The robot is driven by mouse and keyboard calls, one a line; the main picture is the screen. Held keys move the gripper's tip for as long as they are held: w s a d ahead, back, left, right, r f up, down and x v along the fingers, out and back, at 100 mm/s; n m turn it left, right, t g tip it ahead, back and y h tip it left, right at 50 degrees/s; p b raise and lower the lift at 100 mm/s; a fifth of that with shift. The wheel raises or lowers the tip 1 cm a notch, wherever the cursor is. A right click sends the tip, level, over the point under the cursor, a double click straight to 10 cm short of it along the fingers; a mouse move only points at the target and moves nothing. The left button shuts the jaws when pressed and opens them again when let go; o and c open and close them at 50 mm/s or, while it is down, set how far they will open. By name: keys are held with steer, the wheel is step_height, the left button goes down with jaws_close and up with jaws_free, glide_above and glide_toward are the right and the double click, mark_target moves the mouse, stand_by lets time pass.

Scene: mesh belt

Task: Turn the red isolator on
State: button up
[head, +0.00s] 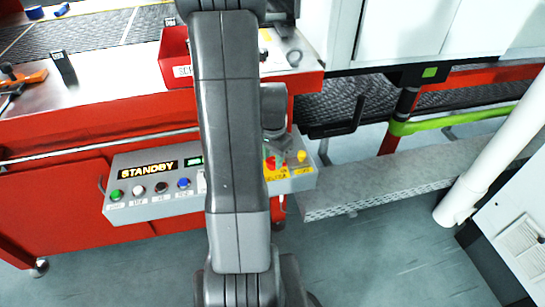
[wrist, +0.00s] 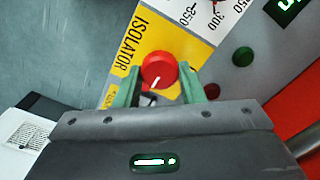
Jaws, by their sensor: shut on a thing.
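The red isolator (wrist: 159,70) is a round red knob with a white pointer mark, on a yellow plate (wrist: 150,32) lettered ISOLATOR in the wrist view. My gripper (wrist: 160,82) has its green fingers on either side of the knob and is shut on it. The white mark points toward the gripper's palm, slightly to the left in the wrist view. In the head view the red knob (head: 270,163) shows small on the right part of the grey control panel (head: 150,212), beside my gripper (head: 277,150). My arm hides the middle of the panel.
The panel display (head: 149,170) reads STANDBY, with several coloured buttons below it. A yellow knob (head: 302,156) sits right of the isolator. A numbered dial plate (wrist: 205,15) and a green button (wrist: 243,56) lie near it in the wrist view. A red bin (head: 175,58) stands on the bench above.

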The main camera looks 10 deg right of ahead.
mark_target(273, 160)
stand_by(0.5)
steer(key=o, duration=1)
step_height(273, 160, up, 14)
steer(key=shift+f+p, duration=0.1)
steer(key=shift+p, duration=0.95)
step_height(273, 160, down, 14)
steer(key=shift+r+b, duration=0.1)
steer(key=shift+b, duration=0.95)
